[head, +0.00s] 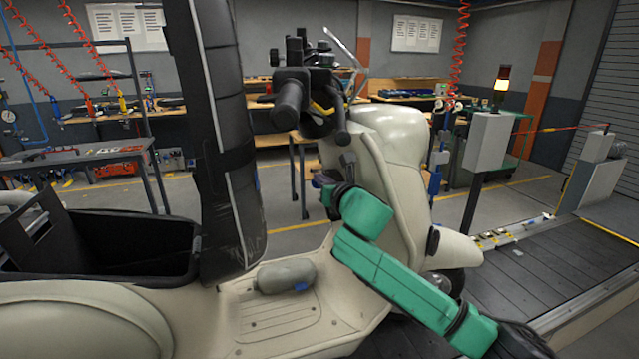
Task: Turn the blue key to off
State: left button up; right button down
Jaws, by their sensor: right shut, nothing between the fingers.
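A cream scooter (395,165) stands across the view, its handlebar at the top middle. My right arm is green and comes in from the lower right. My right gripper (324,181) is dark and small here, at the inner side of the scooter's front shield below the handlebar. It is shut with nothing between its fingers. A small blue patch shows at the gripper; I cannot tell whether it is the blue key. The key's position cannot be read, and the wrist hides part of the shield. My left gripper is not in view.
The scooter's black seat (213,150) stands raised above an open storage bin (130,222). A grey rounded object (284,276) with a blue spot lies on the footboard. The slat conveyor (535,265) runs at right. Workbenches stand behind.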

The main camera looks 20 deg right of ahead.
jog(key=shift+a+f, duration=0.1)
jog(key=shift+f, duration=0.6)
dwell(0.5)
jog(key=s+d+r+p, duration=0.1)
jog(key=s+r+p, duration=0.1)
jog(key=s, duration=0.6)
jog(key=shift+r+p, duration=0.2)
jog(key=shift+p, duration=0.25)
jog(key=shift+f, duration=0.1)
